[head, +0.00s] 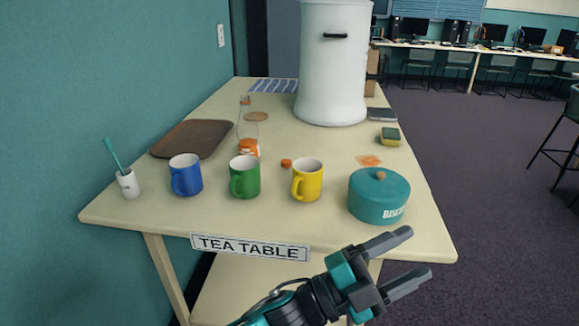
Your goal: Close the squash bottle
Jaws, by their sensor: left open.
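The squash bottle (248,148) looks clear with orange at its lower part. It stands upright on the tea table (330,228), behind the green mug. Its neck is hard to make out against the table. A small orange cap (286,163) lies on the table just right of the bottle, apart from it. My left gripper (416,253) is open and empty near the table's front right edge, in front of the teal biscuit tin. It is well apart from the bottle and the cap. My right gripper is not in view.
Blue (186,175), green (244,178) and yellow (308,180) mugs stand in a front row. The biscuit tin (378,198) is at front right, a white urn (333,70) at the back, a brown tray (190,139) at left.

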